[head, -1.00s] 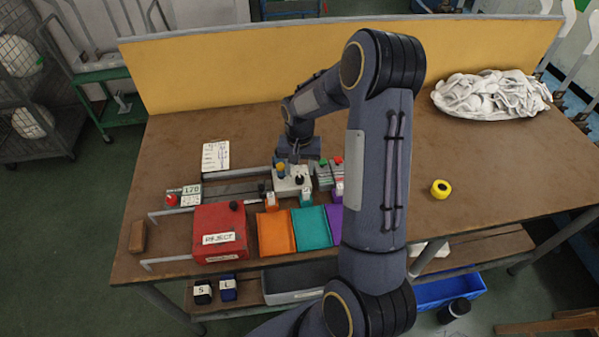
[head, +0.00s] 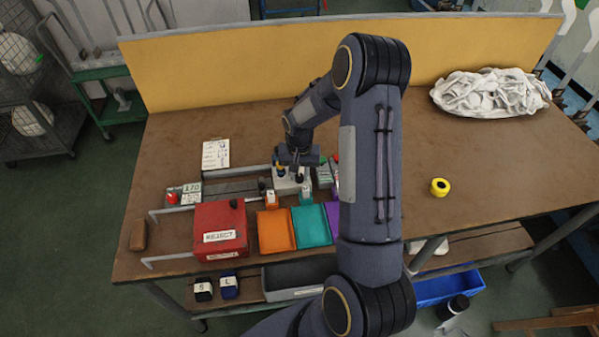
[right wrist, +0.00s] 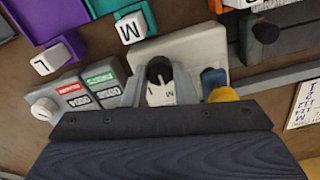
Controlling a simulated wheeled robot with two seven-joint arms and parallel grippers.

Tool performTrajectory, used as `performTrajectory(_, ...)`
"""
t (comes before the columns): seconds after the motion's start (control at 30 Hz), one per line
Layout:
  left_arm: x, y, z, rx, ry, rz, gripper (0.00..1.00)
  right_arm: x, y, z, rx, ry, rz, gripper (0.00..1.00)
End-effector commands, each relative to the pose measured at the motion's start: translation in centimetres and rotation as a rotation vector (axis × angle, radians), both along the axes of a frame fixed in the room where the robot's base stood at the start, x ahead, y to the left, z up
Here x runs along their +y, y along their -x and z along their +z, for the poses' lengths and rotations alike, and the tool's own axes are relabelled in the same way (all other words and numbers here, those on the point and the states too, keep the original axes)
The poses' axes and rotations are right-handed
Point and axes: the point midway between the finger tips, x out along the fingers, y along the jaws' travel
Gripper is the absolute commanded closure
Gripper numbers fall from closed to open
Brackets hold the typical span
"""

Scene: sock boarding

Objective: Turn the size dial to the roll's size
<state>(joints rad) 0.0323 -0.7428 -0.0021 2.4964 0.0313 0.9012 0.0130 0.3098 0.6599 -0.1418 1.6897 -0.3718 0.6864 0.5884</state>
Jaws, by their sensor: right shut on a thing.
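The size dial (right wrist: 162,88) is a white knob with a black part, on a pale box (right wrist: 205,50). It sits between my right gripper's fingers (right wrist: 160,92) in the right wrist view, and they are shut on it. Its setting is too small to read. In the head view my right gripper (head: 299,167) is low over the pale box (head: 284,184), hiding part of it. My left gripper is not in view.
A red REJECT box (head: 220,228), an orange tray (head: 276,231) and a teal tray (head: 311,226) stand along the front. Tags M (right wrist: 130,28) and L (right wrist: 55,58) show. White cloth (head: 492,95) lies at the back right. The right of the table is mostly clear.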

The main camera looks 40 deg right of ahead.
Motion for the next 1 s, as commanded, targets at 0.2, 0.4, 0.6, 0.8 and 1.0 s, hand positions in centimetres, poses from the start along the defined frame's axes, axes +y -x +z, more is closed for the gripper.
performTrajectory(0.2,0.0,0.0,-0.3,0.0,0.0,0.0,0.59,0.0,0.0,-0.1,0.0,0.0,0.031,0.98)
performTrajectory(0.4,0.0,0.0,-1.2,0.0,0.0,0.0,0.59,0.0,0.0,-0.1,-0.001,0.0,0.131,0.98)
performTrajectory(0.6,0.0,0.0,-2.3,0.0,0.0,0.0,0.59,0.0,-0.1,-0.2,-0.002,0.001,0.292,0.98)
performTrajectory(0.8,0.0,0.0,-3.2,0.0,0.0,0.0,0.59,0.0,0.0,-0.1,-0.002,0.001,0.465,0.98)
performTrajectory(1.0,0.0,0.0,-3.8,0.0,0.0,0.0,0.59,0.0,-0.1,-0.1,-0.003,0.001,0.613,0.98)
